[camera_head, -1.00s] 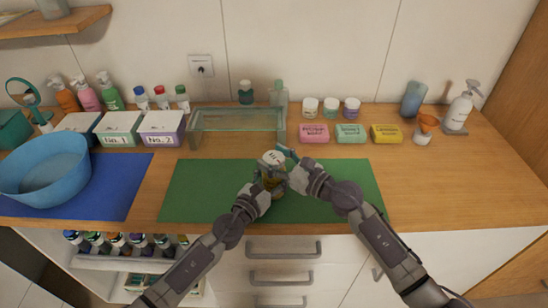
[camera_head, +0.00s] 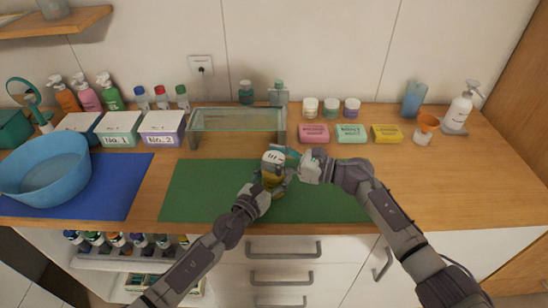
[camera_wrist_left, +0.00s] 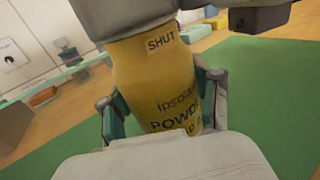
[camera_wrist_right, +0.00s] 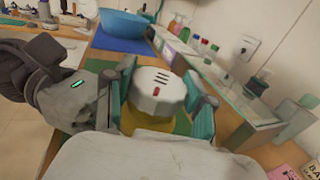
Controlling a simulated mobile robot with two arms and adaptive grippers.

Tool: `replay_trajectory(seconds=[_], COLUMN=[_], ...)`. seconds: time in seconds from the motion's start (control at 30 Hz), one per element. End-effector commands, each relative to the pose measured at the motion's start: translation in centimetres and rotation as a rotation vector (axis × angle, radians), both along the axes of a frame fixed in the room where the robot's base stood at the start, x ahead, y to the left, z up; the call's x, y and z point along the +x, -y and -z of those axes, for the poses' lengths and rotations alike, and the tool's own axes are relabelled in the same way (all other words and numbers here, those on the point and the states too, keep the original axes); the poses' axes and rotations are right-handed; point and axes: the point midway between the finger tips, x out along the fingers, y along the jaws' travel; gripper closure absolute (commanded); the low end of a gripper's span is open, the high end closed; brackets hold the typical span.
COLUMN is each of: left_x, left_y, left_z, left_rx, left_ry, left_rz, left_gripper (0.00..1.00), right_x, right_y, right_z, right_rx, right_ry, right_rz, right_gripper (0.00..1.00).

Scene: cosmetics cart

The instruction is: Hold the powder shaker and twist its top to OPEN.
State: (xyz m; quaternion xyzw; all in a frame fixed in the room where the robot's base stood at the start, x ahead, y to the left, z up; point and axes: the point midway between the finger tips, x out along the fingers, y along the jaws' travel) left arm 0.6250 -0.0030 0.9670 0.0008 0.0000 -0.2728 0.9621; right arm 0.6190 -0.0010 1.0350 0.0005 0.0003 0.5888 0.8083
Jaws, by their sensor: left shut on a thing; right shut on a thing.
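The powder shaker has a yellow body (camera_head: 270,180) and a white top (camera_head: 273,158), and stands upright above the green mat. In the left wrist view its body (camera_wrist_left: 155,85) carries a "SHUT" label near the top and "POWDER" lower down. My left gripper (camera_head: 264,189) is shut around the body, a finger on each side. My right gripper (camera_head: 285,157) comes in from the right and is shut on the top. In the right wrist view the top (camera_wrist_right: 157,93) shows dark slots and a red mark between the fingers. Whether the shaker's base touches the mat is hidden.
The green mat (camera_head: 330,200) is otherwise clear. A blue basin (camera_head: 45,175) stands on a blue mat at left. Behind are labelled boxes, a glass-topped stand (camera_head: 238,118), several small bottles, jars and soap blocks.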

Motion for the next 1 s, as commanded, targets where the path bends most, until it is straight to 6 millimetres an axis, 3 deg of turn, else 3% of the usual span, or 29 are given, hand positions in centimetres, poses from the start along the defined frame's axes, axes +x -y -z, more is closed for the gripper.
replay_trajectory(seconds=[0.5, 1.0], left_x=[-0.11, -0.15], left_y=[0.23, 0.3], left_z=[-0.1, -0.12], left_rx=[-0.002, -0.002], left_ry=[0.001, 0.001], left_rz=[0.005, 0.006], left_gripper=[0.74, 0.74], right_x=[0.24, 0.06], right_y=[-0.05, 0.11], right_z=[0.21, 0.22], right_rx=[-0.006, -0.004], right_ry=[-0.001, -0.002], right_rz=[-0.327, -0.406], right_gripper=[0.8, 0.8])
